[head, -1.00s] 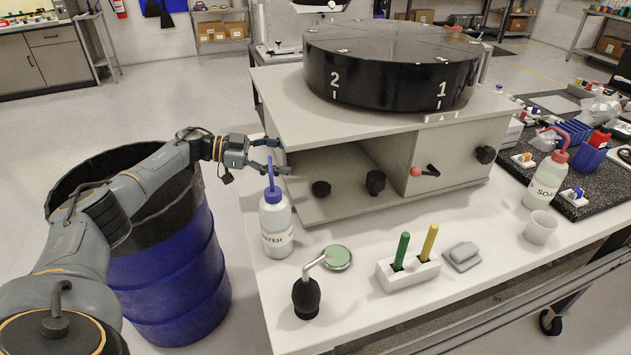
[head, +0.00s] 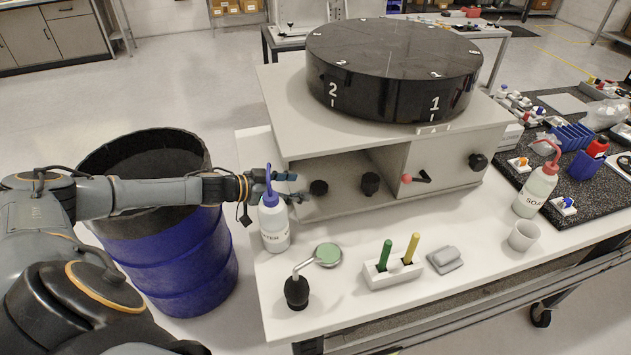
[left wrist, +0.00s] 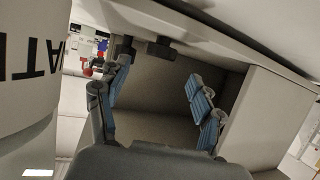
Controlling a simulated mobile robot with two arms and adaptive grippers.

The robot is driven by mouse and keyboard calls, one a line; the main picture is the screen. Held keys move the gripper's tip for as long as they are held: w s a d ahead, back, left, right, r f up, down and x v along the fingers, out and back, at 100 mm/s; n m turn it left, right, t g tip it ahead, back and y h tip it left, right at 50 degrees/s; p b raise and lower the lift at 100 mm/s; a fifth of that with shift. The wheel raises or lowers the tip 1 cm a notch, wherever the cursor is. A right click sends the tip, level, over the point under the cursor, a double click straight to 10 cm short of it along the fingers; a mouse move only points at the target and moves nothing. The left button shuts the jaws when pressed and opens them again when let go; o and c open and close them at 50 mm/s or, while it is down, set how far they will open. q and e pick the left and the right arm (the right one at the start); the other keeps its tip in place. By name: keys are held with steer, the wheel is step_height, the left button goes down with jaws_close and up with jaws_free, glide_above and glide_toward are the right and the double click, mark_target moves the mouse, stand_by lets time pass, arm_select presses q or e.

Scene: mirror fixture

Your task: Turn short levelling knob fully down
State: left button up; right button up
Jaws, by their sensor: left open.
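In the head view, the short black levelling knob (head: 318,187) sits at the left inside the open bay of the grey fixture (head: 290,116). A taller black knob (head: 371,183) stands to its right. My left gripper (head: 297,187) is open at the bay's left opening, behind the water bottle (head: 273,226), with its fingertips just left of the short knob. I see no contact. In the left wrist view the open fingers (left wrist: 160,97) are apart with nothing between them. Two dark knobs show beyond them; I cannot tell there which is short. My right gripper is not in view.
The water bottle stands close against the left gripper's near side. A round black mirror (head: 395,60) tops the fixture. A red-tipped lever (head: 407,179) and a black knob (head: 477,161) are on its front.

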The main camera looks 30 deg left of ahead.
mark_target(317, 186)
arm_select(q)
steer(key=x, duration=0.2)
steer(key=p+x, duration=0.1)
steer(key=x, duration=0.2)
steer(key=shift+w+d+r, duration=0.1)
steer(key=shift+d+r, duration=0.05)
steer(key=shift+r, duration=0.05)
steer(key=shift+w+d+f, duration=0.1)
steer(key=shift+w+f, duration=0.1)
steer(key=shift+w, duration=0.05)
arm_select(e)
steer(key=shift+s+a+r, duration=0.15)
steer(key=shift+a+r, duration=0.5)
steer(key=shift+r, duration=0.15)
arm_select(q)
steer(key=shift+c, duration=0.4)
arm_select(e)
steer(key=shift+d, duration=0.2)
